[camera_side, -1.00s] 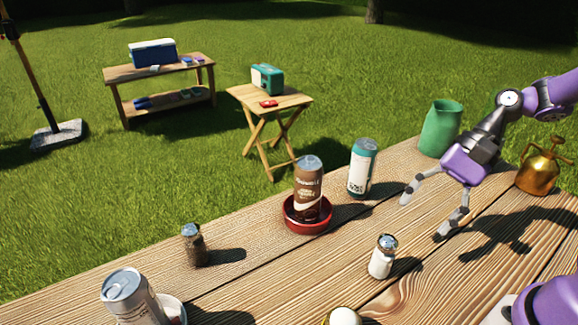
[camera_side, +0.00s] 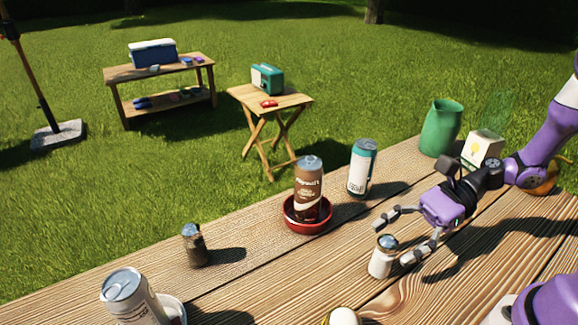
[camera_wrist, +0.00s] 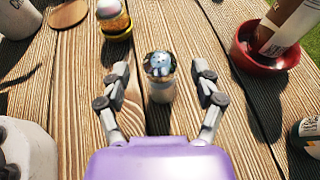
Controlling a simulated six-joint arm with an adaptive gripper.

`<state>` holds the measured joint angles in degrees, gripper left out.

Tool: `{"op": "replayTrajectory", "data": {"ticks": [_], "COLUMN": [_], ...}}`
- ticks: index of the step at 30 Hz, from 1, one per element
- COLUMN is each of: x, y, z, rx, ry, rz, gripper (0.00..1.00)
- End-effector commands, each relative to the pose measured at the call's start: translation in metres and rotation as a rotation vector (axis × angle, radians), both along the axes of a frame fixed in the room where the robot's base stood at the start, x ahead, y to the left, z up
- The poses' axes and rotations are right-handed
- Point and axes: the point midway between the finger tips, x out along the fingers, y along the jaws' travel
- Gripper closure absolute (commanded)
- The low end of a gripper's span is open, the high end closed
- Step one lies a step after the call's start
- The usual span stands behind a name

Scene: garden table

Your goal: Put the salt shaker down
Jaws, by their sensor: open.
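The salt shaker (camera_side: 381,262), a clear jar of white salt with a metal cap, stands upright on the wooden table (camera_side: 262,274). In the wrist view the salt shaker (camera_wrist: 160,78) shows its shiny cap between and just beyond my fingertips. My gripper (camera_side: 391,238) is open, low over the table at the salt shaker, with one finger in front of it on its right side in the side view. In the wrist view my gripper (camera_wrist: 160,75) has a finger on each side of the shaker, with gaps, so it does not hold it.
A pepper shaker (camera_side: 195,245) stands at left. A brown can (camera_side: 308,188) sits in a red bowl (camera_side: 288,215), with a teal-white can (camera_side: 361,168) behind it. A green pitcher (camera_side: 440,128) and a white box (camera_side: 482,148) stand at the back right. Bare table lies left of the salt shaker.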

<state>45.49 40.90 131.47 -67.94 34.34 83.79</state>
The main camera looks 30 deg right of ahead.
Motion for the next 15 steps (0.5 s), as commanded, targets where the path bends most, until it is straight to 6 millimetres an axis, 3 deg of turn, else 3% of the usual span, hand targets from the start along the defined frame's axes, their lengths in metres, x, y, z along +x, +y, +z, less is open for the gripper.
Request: {"op": "replayTrajectory", "data": {"ticks": [3, 11, 14, 15], "x": [0.0023, 0.0037, 0.0037, 0.0037], "y": [0.0143, 0.0173, 0.0172, 0.0171], "z": [-0.0054, -0.0070, -0.0070, -0.0069], "rx": [0.001, 0.000, 0.000, 0.000], "ry": [0.002, 0.000, 0.000, 0.000], "rz": [0.003, -0.001, -0.001, -0.001], "gripper": [0.26, 0.26, 0.70, 0.90]}}
